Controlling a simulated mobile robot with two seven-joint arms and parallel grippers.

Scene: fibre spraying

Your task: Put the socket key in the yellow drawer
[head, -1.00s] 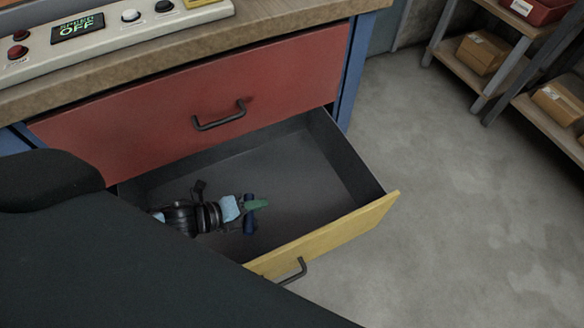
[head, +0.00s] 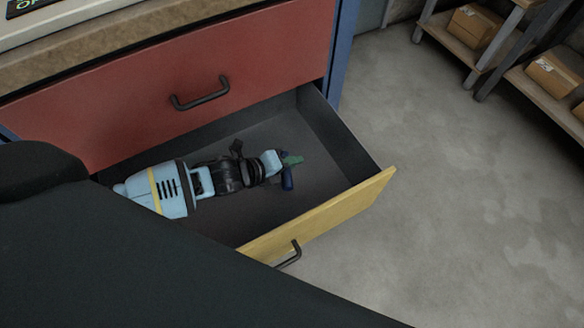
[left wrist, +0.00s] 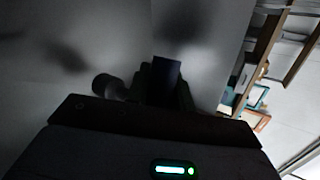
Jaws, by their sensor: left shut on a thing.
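The yellow drawer (head: 330,217) stands open below a red drawer front, and its dark grey inside shows. My left gripper (head: 284,162) reaches over its inside from the left, within the drawer's outline. The rest of the key is hidden. I cannot tell the key's height above the drawer floor. My right gripper is not in view.
The red drawer (head: 170,75) above is shut, with a black handle (head: 200,93). The bench top (head: 110,40) is at the upper left. Shelves with cardboard boxes (head: 553,75) stand at the upper right. The floor between is clear.

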